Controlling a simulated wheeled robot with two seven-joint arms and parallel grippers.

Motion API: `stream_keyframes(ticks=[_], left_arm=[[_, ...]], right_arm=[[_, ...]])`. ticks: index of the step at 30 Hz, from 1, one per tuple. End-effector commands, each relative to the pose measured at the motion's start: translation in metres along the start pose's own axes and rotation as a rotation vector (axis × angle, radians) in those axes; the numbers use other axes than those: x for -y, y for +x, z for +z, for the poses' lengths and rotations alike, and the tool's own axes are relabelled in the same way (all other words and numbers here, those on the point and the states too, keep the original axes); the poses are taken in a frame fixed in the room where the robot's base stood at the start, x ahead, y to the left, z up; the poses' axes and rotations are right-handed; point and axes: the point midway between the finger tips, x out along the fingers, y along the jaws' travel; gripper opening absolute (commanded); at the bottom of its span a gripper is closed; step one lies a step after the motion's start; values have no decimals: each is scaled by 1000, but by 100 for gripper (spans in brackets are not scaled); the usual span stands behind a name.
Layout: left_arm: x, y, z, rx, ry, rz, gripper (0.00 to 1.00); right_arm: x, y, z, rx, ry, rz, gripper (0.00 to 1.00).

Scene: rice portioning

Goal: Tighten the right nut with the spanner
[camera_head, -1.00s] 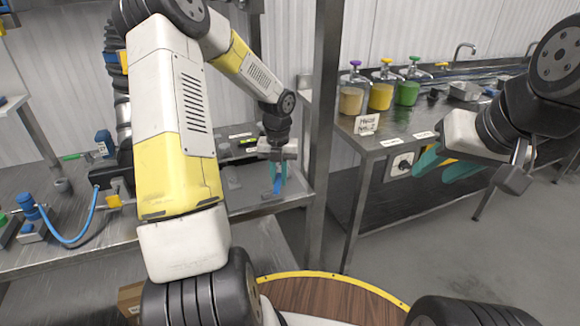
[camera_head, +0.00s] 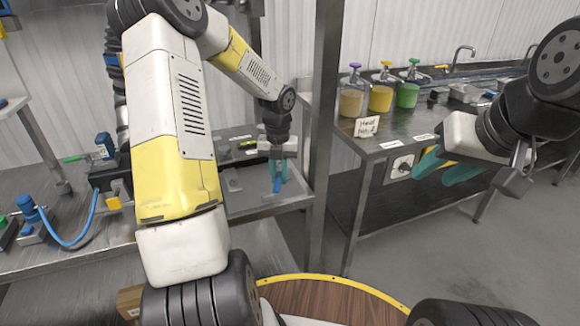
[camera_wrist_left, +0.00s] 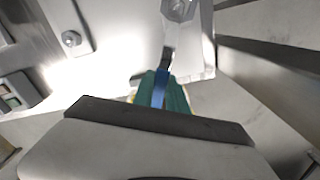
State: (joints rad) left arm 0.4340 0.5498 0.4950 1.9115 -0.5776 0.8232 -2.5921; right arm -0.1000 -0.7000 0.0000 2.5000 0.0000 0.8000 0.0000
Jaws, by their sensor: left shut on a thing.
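My left gripper (camera_head: 278,174) is shut on the blue-handled spanner (camera_head: 277,186) over the right part of the metal bench, in the head view. In the left wrist view, the teal fingers (camera_wrist_left: 160,92) close around the blue handle (camera_wrist_left: 159,92). The spanner's dark metal end points up the picture, toward a grey metal fitting with a nut-like round part (camera_wrist_left: 180,8). I cannot tell whether the spanner is seated on it. Another nut or bolt (camera_wrist_left: 71,38) sits on a plate to the left. My right gripper (camera_head: 446,167) is open and empty beside the right-hand counter.
The metal bench (camera_head: 75,255) carries a blue pump-like device with a hose (camera_head: 80,238) at left. A steel post (camera_head: 322,130) stands between bench and counter. The counter (camera_head: 395,140) holds jars with purple, yellow and green tops and a handwritten sign (camera_head: 366,127).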

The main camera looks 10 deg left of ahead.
Motion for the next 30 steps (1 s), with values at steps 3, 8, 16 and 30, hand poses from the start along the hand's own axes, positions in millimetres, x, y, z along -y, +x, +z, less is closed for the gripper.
stream_keyframes(ticks=[3,8,16,30], left_arm=[[0,-7,0,1,0,0,0],[-1,-15,1,2,0,1,0],[0,-28,1,2,0,0,0],[0,-31,0,0,-29,0,0]], right_arm=[[0,0,0,0,0,0,39],[0,0,0,0,0,0,39],[0,0,0,0,0,0,39],[0,0,0,0,0,0,39]])
